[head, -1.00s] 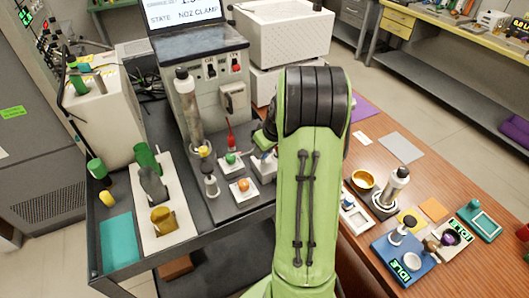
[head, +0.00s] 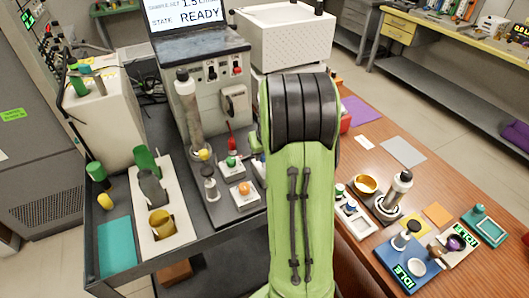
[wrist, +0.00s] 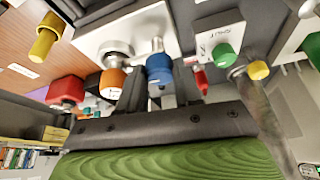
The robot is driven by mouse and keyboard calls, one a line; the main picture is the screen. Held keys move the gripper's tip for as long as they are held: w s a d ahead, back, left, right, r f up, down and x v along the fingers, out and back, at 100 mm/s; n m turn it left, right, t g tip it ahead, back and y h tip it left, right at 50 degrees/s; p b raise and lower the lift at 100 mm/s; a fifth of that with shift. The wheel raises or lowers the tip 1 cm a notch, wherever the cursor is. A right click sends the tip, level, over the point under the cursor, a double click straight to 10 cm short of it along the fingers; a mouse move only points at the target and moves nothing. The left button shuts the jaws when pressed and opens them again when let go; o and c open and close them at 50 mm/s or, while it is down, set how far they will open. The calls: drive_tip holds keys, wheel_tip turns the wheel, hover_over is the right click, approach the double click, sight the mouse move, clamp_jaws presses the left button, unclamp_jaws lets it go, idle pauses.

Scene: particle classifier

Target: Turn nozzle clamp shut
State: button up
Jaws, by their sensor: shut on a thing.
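In the wrist view the blue knob (wrist: 160,72), which I take to be the nozzle clamp's handle, sits between the two dark fingers of my gripper (wrist: 160,92). The fingers are shut on it. A metal post shows just beyond the knob, on a pale plate (wrist: 110,28). In the head view my green arm hides the gripper and most of the clamp. The screen (head: 188,14) reads STATE READY.
An orange knob (wrist: 113,82) and a red knob (wrist: 67,90) lie close left of the fingers. A green knob (wrist: 222,54) and a glass-like tube (wrist: 266,120) are to the right. The brown table (head: 360,238) holds several devices.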

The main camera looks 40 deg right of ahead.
drive_tip(key=o, duration=1)
drive_tip(key=shift+o, duration=0.2)
drive_tip(key=shift+r, duration=0.1)
drive_tip(key=p+v, duration=0.3)
drive_tip(key=v, duration=1.2)
drive_tip(key=shift+r, duration=0.3)
drive_tip(key=shift+a, duration=0.1)
